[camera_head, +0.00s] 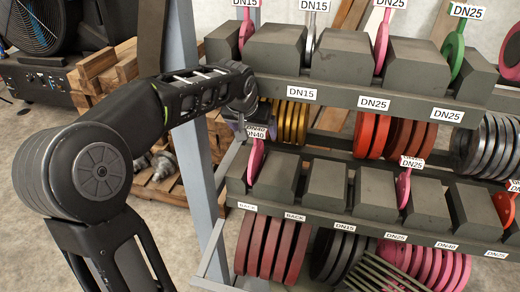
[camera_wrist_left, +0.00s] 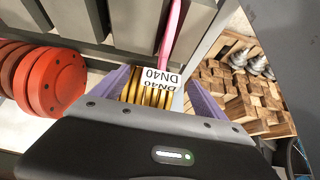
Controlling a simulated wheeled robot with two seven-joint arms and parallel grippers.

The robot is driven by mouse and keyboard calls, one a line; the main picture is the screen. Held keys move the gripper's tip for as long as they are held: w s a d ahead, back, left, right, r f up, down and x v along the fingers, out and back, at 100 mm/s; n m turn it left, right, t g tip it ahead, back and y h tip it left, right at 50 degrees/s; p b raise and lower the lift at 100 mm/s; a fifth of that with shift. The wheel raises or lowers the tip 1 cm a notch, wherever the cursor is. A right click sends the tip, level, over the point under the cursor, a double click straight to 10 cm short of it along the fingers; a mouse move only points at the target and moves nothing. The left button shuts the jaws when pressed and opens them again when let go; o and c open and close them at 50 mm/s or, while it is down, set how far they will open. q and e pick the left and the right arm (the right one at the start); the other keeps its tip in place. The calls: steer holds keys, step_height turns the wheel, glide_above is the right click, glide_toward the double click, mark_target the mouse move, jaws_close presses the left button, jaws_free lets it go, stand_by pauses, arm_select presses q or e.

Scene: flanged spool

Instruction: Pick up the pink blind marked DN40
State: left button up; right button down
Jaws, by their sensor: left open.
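The pink blind (camera_head: 256,161) stands on edge in a slot at the left end of the lower rack shelf, with a white DN40 tag (camera_head: 255,134) on top. My left gripper (camera_head: 241,127) is at that tag, just above the blind; the wrist and fingers partly cover this spot. In the left wrist view the purple fingers of the gripper (camera_wrist_left: 160,97) are apart, one on each side of the DN40 tag (camera_wrist_left: 162,77). The pink blind (camera_wrist_left: 172,32) runs beyond the tag, between grey blocks. I cannot tell whether the fingers touch it. My right gripper is not in view.
Grey blocks (camera_head: 277,178) flank the blind's slot. The upper shelf (camera_head: 330,93) overhangs behind, with gold discs (camera_head: 291,121) under it. A grey rack post (camera_head: 190,130) stands close left of the gripper. Wooden blocks (camera_head: 112,68) lie at the left.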

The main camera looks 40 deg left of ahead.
mark_target(257, 140)
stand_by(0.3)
arm_select(q)
steer(key=shift+x, duration=1.25)
steer(key=shift+p+x, duration=0.7)
steer(key=shift+x, duration=1.95)
steer(key=shift+s+a, duration=0.1)
steer(key=shift+a, duration=0.05)
jaws_close()
steer(key=shift+r, duration=0.2)
